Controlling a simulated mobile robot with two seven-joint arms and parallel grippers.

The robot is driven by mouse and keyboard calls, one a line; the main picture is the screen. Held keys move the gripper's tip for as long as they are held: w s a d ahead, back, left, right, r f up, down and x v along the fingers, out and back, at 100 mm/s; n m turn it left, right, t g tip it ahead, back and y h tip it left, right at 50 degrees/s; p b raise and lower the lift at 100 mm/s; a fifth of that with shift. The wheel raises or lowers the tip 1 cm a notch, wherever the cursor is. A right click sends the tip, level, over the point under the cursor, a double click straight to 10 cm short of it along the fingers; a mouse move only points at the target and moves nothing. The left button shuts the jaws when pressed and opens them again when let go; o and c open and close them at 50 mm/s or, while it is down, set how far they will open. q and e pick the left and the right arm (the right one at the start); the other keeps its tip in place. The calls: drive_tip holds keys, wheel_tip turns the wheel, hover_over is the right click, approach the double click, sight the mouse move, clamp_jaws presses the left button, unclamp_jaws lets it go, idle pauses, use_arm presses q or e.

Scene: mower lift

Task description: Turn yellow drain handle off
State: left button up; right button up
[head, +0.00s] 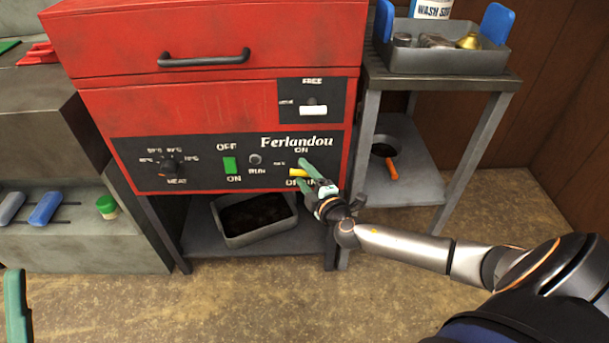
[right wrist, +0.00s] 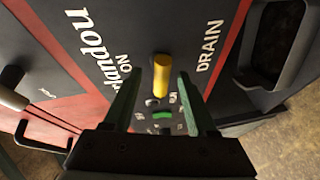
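The yellow drain handle (head: 297,173) is on the lower right of the red machine's black panel, below the word ON. In the right wrist view the yellow handle (right wrist: 161,77) stands between the two green fingers, with a gap on each side. My right gripper (head: 303,174) is open at the handle; the right wrist view also shows its fingers (right wrist: 157,85) apart. I cannot tell whether the fingertips reach past the handle's end. My left gripper (head: 15,305) shows only as part of a green finger at the lower left edge.
The panel also has a green switch (head: 230,165), a heat knob (head: 169,166) and a white lever (head: 313,110). A grey tray (head: 258,239) of dark matter sits below the machine. A side table (head: 440,82) stands at the right. The floor in front is clear.

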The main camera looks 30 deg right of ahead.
clamp_jaws()
idle(0.3)
drive_tip(key=shift+r+p, duration=0.15)
drive_tip(key=shift+p, duration=0.3)
drive_tip(key=shift+n+g+p, duration=0.4)
drive_tip(key=shift+n+p, duration=0.3)
drive_tip(key=shift+p, duration=0.3)
use_arm(q)
drive_tip(key=w+a+f+n+g+y, duration=0.1)
drive_tip(key=w+f+n+y, duration=0.4)
drive_tip(key=w+f+y, duration=0.1)
wheel_tip(320, 180, down, 2)
drive_tip(key=shift+f+n+y, duration=0.1)
drive_tip(key=shift+n+y, duration=0.2)
drive_tip(key=shift+y, duration=0.4)
use_arm(e)
drive_tip(key=shift+o, duration=0.3)
unclamp_jaws()
